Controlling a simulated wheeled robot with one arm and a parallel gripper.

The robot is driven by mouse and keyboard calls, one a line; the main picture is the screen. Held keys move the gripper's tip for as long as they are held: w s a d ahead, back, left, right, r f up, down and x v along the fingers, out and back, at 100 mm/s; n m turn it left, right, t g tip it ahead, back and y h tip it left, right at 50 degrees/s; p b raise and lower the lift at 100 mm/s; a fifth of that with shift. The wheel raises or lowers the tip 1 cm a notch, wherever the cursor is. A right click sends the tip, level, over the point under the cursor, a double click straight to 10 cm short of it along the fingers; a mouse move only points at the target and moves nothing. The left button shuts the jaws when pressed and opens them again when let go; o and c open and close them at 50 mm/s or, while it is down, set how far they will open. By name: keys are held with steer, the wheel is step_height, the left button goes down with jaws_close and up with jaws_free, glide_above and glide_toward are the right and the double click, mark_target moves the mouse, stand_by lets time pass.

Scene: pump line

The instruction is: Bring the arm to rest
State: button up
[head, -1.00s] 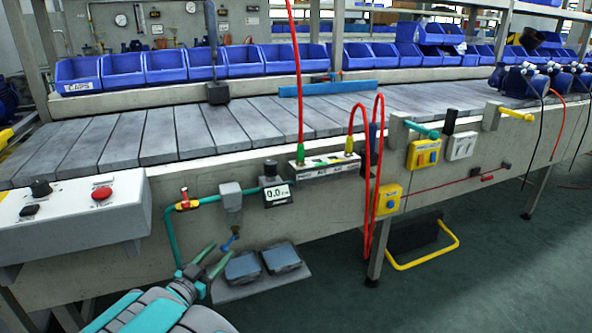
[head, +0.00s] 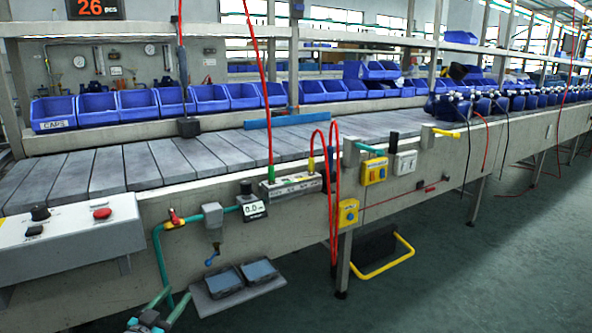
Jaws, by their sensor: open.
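Most of my arm is below the picture's edge.
The conveyor line (head: 105,172) runs across the view. A control box (head: 70,235) with a red button juts out at left. A small shelf (head: 232,297) carries grey pads. Red hoses hang by a yellow box (head: 348,213). Green floor (head: 480,270) is clear at right.

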steer(key=w+d+r+n+g+y, duration=0.3)
steer(key=w+r+y, duration=0.3)
steer(key=w, duration=0.1)
steer(key=s+d+r+n+g+y, duration=0.25)
steer(key=s+d+g, duration=0.25)
steer(key=d, duration=0.4)
steer(key=s+d+f+g+h, duration=0.2)
steer(key=s+d+g, duration=0.3)
steer(key=s+d, duration=1.1)
steer(key=s+d+f+g+h, duration=0.2)
steer(key=s+d+g, duration=0.4)
steer(key=s+d, duration=1.1)
steer(key=s+h, duration=0.1)
steer(key=s, duration=0.6)
steer(key=shift+m, duration=0.35)
